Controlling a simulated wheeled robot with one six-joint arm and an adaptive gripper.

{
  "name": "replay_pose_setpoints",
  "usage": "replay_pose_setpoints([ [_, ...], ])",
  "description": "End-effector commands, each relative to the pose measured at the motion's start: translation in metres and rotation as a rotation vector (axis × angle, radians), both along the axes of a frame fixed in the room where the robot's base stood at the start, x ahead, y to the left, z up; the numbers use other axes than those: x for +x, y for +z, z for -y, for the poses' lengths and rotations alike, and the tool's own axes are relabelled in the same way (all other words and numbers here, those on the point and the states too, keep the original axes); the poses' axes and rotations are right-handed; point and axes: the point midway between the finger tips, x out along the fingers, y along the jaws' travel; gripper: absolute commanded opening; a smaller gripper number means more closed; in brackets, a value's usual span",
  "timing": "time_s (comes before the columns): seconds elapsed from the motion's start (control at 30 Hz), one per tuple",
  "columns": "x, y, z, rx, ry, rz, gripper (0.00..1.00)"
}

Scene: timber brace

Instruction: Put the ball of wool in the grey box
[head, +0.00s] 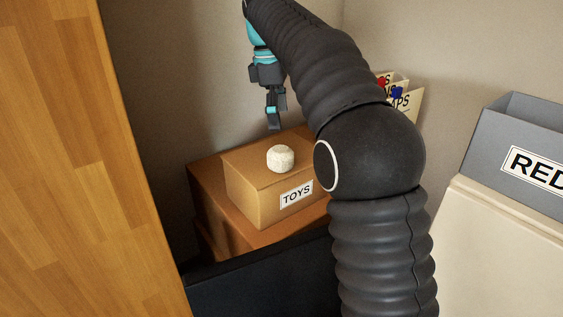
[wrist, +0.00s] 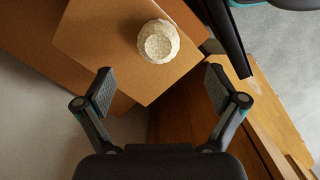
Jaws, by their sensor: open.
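The ball of wool (head: 281,158) is cream white and sits on top of a closed tan cardboard box (head: 250,196) labelled TOYS. It also shows in the wrist view (wrist: 158,41), ahead of the fingertips and between their lines. My gripper (head: 273,122) is above the ball in the head view and apart from it. In the wrist view my gripper (wrist: 158,84) has its two fingers wide apart with nothing between them. A grey box (head: 530,140) with a label reading RED, cut off by the picture edge, stands at the right.
The grey box rests on a cream surface (head: 510,240). A tall wooden panel (head: 80,160) fills the left, and a dark panel (head: 265,280) lies in front.

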Motion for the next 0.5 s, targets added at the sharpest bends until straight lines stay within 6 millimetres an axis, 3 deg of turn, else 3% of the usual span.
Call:
replay_pose_setpoints([
  [0.03,-0.001,-0.014,0.002,-0.001,-0.001,-0.002,0.95],
  [0.2,-0.001,-0.042,0.005,0.000,-0.002,-0.001,0.95],
  [0.5,-0.001,-0.063,0.006,0.001,-0.002,0.001,0.95],
])
